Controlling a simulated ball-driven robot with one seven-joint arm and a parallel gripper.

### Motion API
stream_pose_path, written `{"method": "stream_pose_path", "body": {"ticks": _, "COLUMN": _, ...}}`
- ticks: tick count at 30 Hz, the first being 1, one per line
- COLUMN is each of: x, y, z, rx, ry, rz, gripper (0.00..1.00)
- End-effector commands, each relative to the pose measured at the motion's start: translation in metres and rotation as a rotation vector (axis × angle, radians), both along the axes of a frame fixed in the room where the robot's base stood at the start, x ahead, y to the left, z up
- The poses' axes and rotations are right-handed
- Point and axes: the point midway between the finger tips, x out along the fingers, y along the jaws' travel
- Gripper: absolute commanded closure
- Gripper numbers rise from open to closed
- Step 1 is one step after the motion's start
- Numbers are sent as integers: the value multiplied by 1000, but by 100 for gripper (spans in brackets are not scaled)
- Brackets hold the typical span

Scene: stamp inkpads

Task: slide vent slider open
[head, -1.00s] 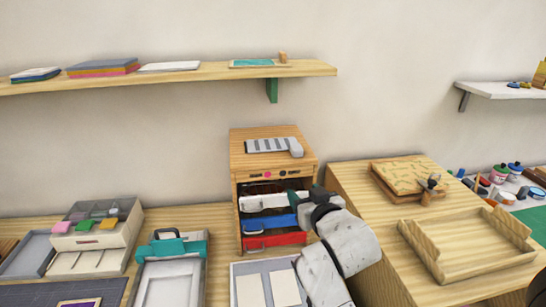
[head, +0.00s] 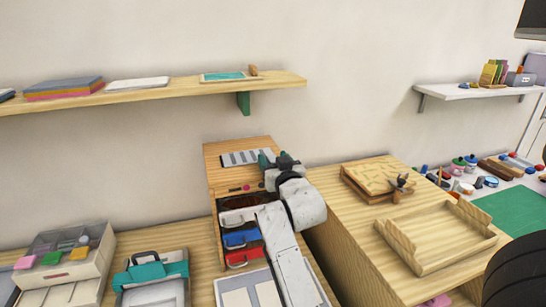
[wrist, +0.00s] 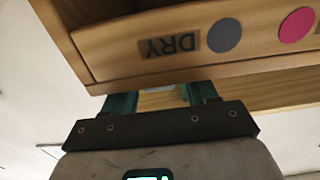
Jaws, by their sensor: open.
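The vent slider (head: 240,158) is a grey striped plate on top of the wooden drying cabinet (head: 236,145). Its right end is hidden behind my gripper (head: 267,158). My gripper is at the cabinet's top right front edge, with dark green fingers. In the wrist view my gripper (wrist: 160,98) has its two fingers apart with nothing between them. The cabinet front (wrist: 110,45) there shows an upside-down DRY label (wrist: 170,46), a grey dot and a pink dot. The slider does not show in the wrist view, and I cannot tell whether the fingers touch the cabinet.
White, blue and red drawers (head: 240,238) sit below in the cabinet, partly behind my arm. A wooden tray (head: 440,238) and a board (head: 378,178) lie on the bench to the right. A wall shelf (head: 150,92) runs above.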

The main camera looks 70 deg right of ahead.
Motion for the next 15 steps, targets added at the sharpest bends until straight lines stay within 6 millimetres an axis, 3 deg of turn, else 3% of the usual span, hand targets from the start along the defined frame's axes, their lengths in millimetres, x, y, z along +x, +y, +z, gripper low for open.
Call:
{"method": "stream_pose_path", "body": {"ticks": 12, "x": 5, "y": -6, "z": 0, "rx": 0, "ry": 0, "rz": 0, "gripper": 43}}
{"method": "stream_pose_path", "body": {"ticks": 15, "x": 5, "y": -6, "z": 0, "rx": 0, "ry": 0, "rz": 0, "gripper": 52}}
